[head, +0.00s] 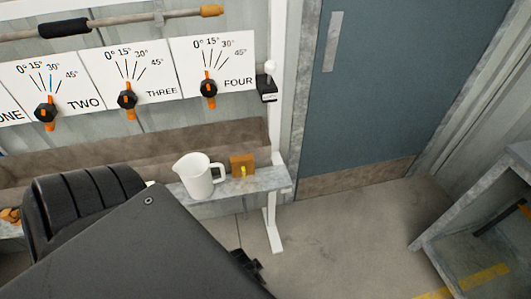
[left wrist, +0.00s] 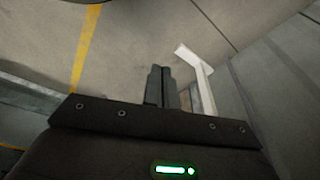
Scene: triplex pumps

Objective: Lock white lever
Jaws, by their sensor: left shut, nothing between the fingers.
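The white lever (head: 270,67) is a small white-tipped handle on a black box (head: 267,90). The box is fixed to the white post at the right end of the panel row. The lever looks upright in the head view and is not in the left wrist view. My left gripper shows in the left wrist view (left wrist: 160,86), fingers together and empty, over the floor near the foot of a white post. In the head view only a dark part of it (head: 248,265) shows below the shelf, well below the lever. My right gripper is not in view.
Dial panels with orange-black knobs (head: 209,88) line the wall left of the lever. A shelf (head: 262,182) below holds a white jug (head: 198,175) and a brown block (head: 242,165). A blue-grey door (head: 385,80) and a metal table (head: 480,195) are right, with open floor between.

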